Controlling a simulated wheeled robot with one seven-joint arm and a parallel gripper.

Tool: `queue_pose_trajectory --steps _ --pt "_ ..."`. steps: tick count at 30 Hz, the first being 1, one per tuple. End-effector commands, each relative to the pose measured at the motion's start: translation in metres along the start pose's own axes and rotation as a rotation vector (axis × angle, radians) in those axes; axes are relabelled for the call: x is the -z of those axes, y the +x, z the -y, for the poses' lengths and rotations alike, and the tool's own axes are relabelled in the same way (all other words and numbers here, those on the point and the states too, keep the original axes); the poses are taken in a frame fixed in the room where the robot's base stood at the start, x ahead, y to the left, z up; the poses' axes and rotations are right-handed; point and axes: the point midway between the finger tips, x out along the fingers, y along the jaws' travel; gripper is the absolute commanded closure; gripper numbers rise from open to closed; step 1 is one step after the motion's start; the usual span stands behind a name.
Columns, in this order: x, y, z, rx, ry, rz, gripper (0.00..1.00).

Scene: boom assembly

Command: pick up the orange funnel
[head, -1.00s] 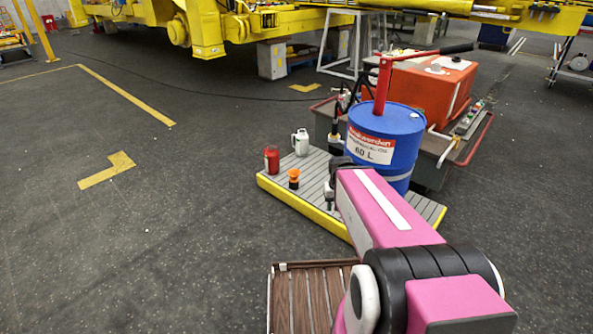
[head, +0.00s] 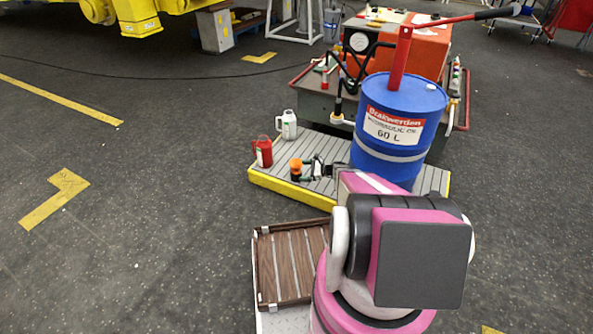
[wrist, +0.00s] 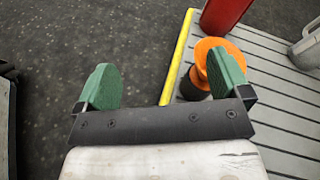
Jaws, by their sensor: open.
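The orange funnel (head: 296,164) stands near the left end of the grey slatted platform, on a dark base. In the wrist view the funnel (wrist: 215,52) lies behind and beside the right green finger, which hides part of it. My gripper (wrist: 165,85) is open, with its two green fingers wide apart and nothing between them but floor and the platform's yellow edge. In the head view my gripper (head: 312,170) is just right of the funnel; whether they touch I cannot tell.
A red jug (head: 263,152) and a white jug (head: 288,125) stand behind the funnel on the platform (head: 268,178). A blue drum (head: 398,125) with a red pump stands to the right. A brown slatted tray (head: 285,265) is in front. Open floor lies left.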

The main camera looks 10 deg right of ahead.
Motion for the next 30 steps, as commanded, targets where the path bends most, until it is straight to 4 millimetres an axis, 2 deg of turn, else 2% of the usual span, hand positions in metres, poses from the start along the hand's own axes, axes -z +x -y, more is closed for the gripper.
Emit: queue_pose_trajectory --steps 1,3,6,9,14,24,30 --pt "0.036 0.0 0.015 0.066 0.078 0.044 0.05" --pt "0.062 -0.005 0.026 0.144 0.168 0.1 0.05" --pt "0.088 -0.012 0.035 0.225 0.26 0.163 0.05" --pt "0.102 -0.017 0.039 0.271 0.311 0.2 0.05" --pt "0.105 -0.01 0.043 0.289 0.331 0.215 0.05" --pt "0.097 0.032 0.057 0.288 0.328 0.213 0.05" --pt "0.096 0.035 0.058 0.288 0.327 0.213 0.05"
